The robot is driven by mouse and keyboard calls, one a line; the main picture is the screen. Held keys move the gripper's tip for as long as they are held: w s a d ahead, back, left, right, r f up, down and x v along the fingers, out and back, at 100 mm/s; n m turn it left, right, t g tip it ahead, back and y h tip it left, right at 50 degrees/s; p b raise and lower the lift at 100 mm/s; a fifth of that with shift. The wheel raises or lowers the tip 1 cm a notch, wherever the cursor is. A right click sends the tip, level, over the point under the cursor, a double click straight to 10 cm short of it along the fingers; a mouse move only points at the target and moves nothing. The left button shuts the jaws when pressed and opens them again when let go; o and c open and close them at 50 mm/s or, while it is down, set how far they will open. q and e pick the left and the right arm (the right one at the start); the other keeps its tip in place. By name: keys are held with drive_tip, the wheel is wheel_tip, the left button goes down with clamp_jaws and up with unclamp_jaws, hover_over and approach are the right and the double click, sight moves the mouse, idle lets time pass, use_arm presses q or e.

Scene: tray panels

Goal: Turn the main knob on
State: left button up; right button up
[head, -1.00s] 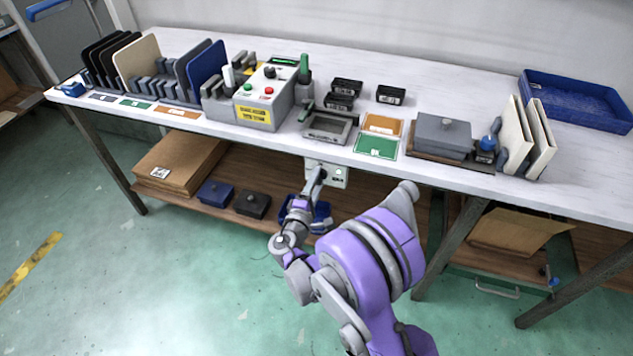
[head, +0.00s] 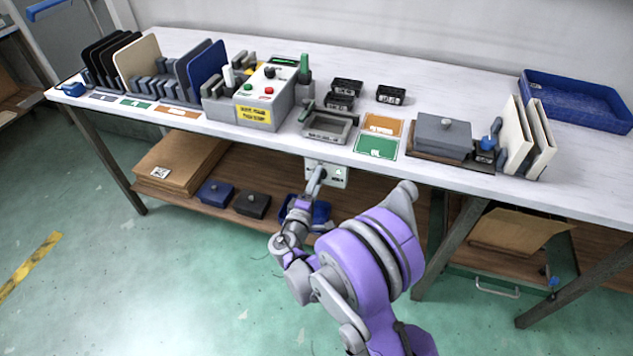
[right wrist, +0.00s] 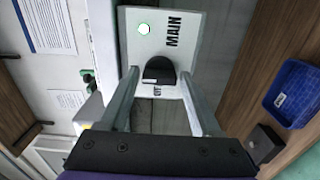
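Lettering beside the knob is partly hidden. In the head view the panel (head: 340,178) hangs under the table's front edge; the knob is hidden by my gripper there. My right gripper (right wrist: 160,72) has one finger on each side of the knob, with a visible gap to each. In the head view the right gripper (head: 318,175) is in front of the panel. My left gripper is not in view.
The table (head: 460,88) runs above the panel. A control box (head: 266,95) with red and green buttons and a grey fixture (head: 327,127) stand on it. Below, a shelf holds a blue bin (right wrist: 294,93) and a small black box (right wrist: 264,143). The floor in front is clear.

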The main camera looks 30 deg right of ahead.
drive_tip(key=shift+o, duration=1)
drive_tip(key=v, duration=1.1)
drive_tip(key=shift+p, duration=0.35)
drive_tip(key=shift+d, duration=0.1)
